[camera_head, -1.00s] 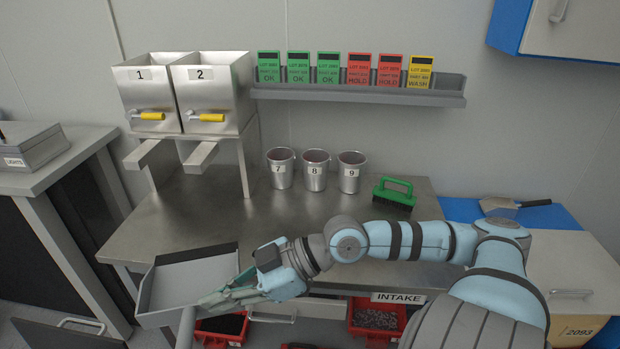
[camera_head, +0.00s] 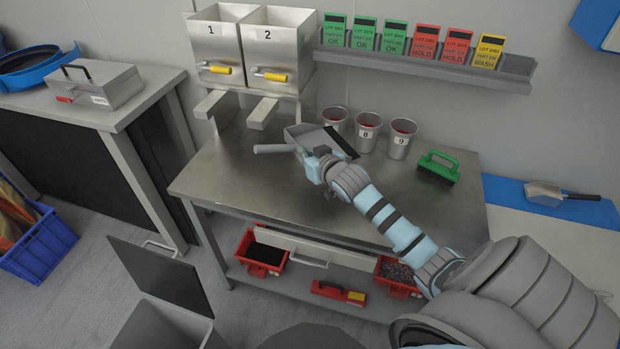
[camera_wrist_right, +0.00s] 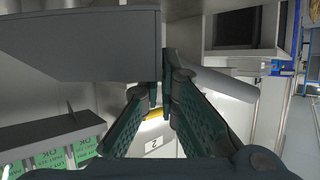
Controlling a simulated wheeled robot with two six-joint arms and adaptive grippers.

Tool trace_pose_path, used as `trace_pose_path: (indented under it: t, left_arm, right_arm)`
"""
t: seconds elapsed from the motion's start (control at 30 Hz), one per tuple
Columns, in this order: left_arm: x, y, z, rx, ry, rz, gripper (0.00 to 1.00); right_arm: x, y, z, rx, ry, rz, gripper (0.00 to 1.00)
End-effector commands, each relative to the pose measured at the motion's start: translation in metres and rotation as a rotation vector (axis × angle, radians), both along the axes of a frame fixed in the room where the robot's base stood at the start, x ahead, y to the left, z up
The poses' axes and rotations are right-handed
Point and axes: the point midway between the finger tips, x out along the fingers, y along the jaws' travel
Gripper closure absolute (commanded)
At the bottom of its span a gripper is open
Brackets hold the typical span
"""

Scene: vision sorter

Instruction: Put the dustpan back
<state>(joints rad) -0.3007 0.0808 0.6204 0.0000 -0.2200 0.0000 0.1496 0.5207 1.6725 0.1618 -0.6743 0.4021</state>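The grey dustpan (camera_head: 305,131) is above the back of the steel bench, in front of the hoppers' right legs and left of the metal cups. Its handle (camera_head: 274,148) points left. My right gripper (camera_head: 313,163) is at the dustpan. In the right wrist view the pan (camera_wrist_right: 80,50) fills the upper left and the handle (camera_wrist_right: 216,82) extends right. The fingertips (camera_wrist_right: 164,98) come together where pan and handle meet, shut on the dustpan; the exact contact is partly hidden. My left gripper is not in view.
Numbered cups (camera_head: 367,132) stand right of the dustpan, with a green brush (camera_head: 438,168) beyond. Hoppers (camera_head: 248,50) and a card rack (camera_head: 425,65) are behind. The bench's front left (camera_head: 235,175) is clear. A bin with its lid raised (camera_head: 160,275) stands on the floor.

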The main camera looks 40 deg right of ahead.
Motion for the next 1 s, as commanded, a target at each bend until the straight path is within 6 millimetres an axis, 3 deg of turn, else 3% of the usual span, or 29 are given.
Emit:
trace_pose_path:
  t: [0.03, 0.2, 0.5, 0.9, 1.0]
  left_arm:
    - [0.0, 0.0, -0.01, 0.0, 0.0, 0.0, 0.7]
    - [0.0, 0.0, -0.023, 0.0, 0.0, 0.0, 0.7]
    - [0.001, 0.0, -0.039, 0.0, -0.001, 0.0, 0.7]
    - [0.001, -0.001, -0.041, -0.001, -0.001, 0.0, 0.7]
    - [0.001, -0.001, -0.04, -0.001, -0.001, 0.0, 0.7]
  right_arm:
    - [-0.001, 0.0, -0.027, 0.003, 0.006, -0.002, 1.0]
    - [0.0, 0.0, -0.083, -0.001, 0.002, 0.0, 1.0]
    - [0.0, 0.0, -0.132, -0.001, -0.001, 0.003, 1.0]
    - [0.0, 0.0, -0.138, -0.003, -0.003, 0.003, 1.0]
    - [0.0, 0.0, -0.138, -0.002, -0.002, 0.003, 0.83]
